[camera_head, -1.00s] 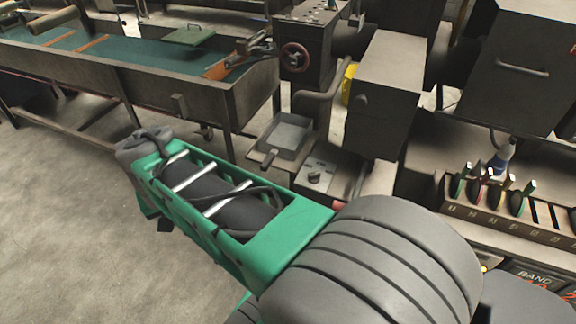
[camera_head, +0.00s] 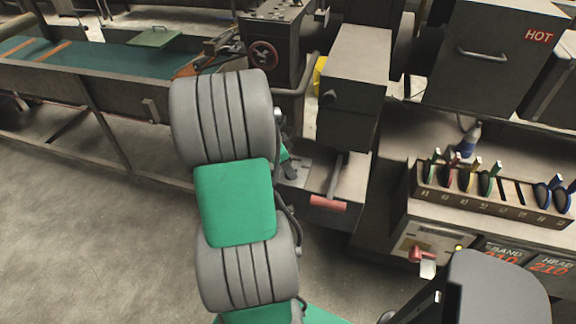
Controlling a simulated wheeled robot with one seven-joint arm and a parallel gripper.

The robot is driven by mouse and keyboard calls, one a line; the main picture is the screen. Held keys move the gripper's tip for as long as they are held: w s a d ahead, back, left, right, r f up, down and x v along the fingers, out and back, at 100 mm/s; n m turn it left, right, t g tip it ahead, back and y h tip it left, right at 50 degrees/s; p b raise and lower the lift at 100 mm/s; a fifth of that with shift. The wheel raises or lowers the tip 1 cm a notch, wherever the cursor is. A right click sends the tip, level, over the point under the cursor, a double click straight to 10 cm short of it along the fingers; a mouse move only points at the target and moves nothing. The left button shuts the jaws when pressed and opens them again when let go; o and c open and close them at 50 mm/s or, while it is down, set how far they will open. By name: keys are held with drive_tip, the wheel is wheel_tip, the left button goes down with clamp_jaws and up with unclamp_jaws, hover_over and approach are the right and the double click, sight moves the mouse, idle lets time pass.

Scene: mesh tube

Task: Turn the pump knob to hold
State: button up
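The pump knob cannot be made out now. A labelled plate (camera_head: 304,166) shows in the head view just right of my arm, below the dark box. The small dark knob seen on it earlier is hidden behind my grey and green arm. A small dark part beside a bit of green, probably the end of my arm with my gripper (camera_head: 289,168), shows low over the plate's left side. It is mostly covered by the arm. I cannot see its fingers, any contact, or whether it is open or shut.
A bar with a red handle (camera_head: 328,203) sticks out right of the plate. A dark box (camera_head: 355,85) stands behind it, with a red handwheel (camera_head: 262,54) to its left. At right are a tool rack (camera_head: 490,200) and a panel with a red knob (camera_head: 420,254).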

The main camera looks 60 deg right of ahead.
clamp_jaws()
idle(0.3)
idle(0.3)
